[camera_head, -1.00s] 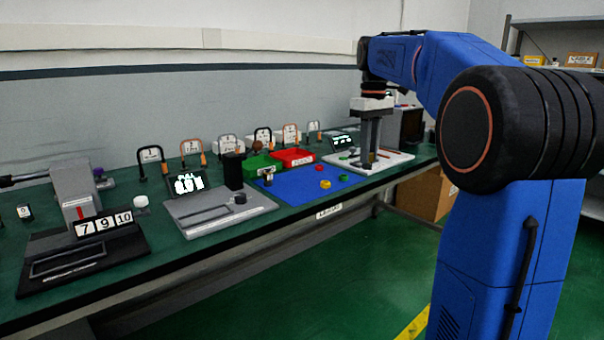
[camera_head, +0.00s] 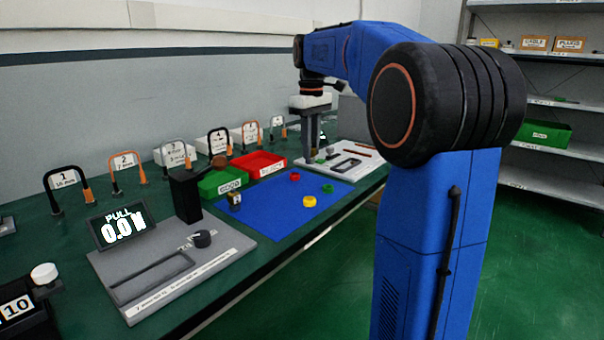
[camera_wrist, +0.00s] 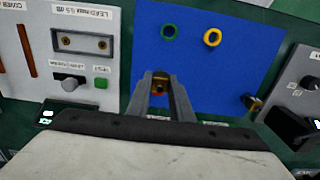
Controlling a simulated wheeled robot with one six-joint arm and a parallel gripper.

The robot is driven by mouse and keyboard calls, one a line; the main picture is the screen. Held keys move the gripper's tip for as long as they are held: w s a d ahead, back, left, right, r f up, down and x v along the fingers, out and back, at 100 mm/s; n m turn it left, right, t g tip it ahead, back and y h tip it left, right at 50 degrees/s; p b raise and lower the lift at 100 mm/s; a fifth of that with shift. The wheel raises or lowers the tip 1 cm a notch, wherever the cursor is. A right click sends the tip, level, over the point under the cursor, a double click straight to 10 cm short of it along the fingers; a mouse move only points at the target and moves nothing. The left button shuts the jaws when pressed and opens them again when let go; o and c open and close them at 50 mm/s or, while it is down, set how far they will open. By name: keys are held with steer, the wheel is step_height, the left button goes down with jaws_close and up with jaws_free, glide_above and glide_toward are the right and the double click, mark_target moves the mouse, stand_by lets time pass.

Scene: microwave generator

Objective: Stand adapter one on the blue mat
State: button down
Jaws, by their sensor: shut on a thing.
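The blue mat (camera_head: 270,224) lies flat on the green bench. It also fills the upper middle of the wrist view (camera_wrist: 240,65). My gripper (camera_head: 313,153) points down near the mat's back right corner, beside the white panel. In the wrist view my gripper (camera_wrist: 160,78) is shut on a small, partly hidden piece. I cannot read a mark on it, or tell whether it is adapter one. A red ring (camera_head: 295,176), green ring (camera_head: 327,188) and yellow ring (camera_head: 309,201) lie on the mat. A small dark block with brass (camera_head: 234,202) stands at its left edge.
The white panel (camera_head: 350,165) borders the mat on the right. A green bin (camera_head: 221,184) and red bin (camera_head: 258,166) stand behind it. The grey pull tester (camera_head: 175,272) with a black post (camera_head: 186,198) stands at left. The mat's middle front is bare.

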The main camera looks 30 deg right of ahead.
mark_target(311, 163)
steer(key=shift+f, duration=3.2)
steer(key=c, duration=1.6)
jaws_free()
steer(key=shift+f, duration=0.1)
steer(key=shift+o, duration=0.2)
step_height(311, 163, up, 12)
steer(key=shift+r, duration=0.15)
